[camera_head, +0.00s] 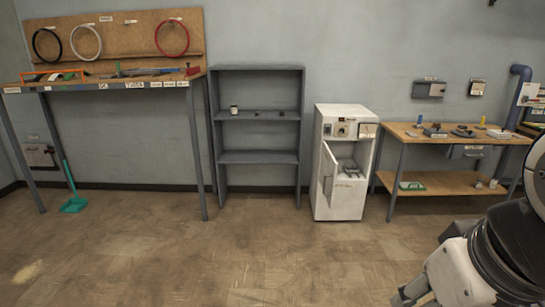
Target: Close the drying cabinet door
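The white drying cabinet (350,199) stands on the floor against the back wall, right of the middle of the view. Its door (328,175) is open, swung outward on the left side, and a grey handle shows on it. Inside the opening, some small dark and grey items sit on a shelf. Knobs or dials and small panels are on the cabinet's upper front. My arm shows at the lower right, close to the camera and well apart from the cabinet. My gripper's fingers cannot be made out.
A grey shelf unit (258,157) stands left of the cabinet, and a wooden workbench (440,140) stands close on its right. A tall bench (60,87) with a pegboard is at the left. The floor in front is clear.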

